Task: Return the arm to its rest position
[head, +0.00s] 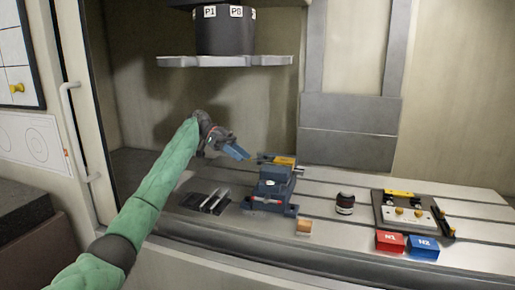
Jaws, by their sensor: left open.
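My left arm in its green sleeve reaches in from the lower left. My left gripper (236,152) is open and empty, with blue fingers. It is just left of and a little above a dark blue-grey vise (270,189), and appears apart from it. A yellow piece (284,162) sits at the top of the vise. My right gripper is not in view.
The slotted machine table (330,180) holds a dark jar (345,203), a small wooden block (304,228), dark parts with metal rods (207,201), a fixture plate (408,218), a red box (391,243) and a blue box (422,246). A black tool head (226,38) hangs above. A door handle (78,130) is at left.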

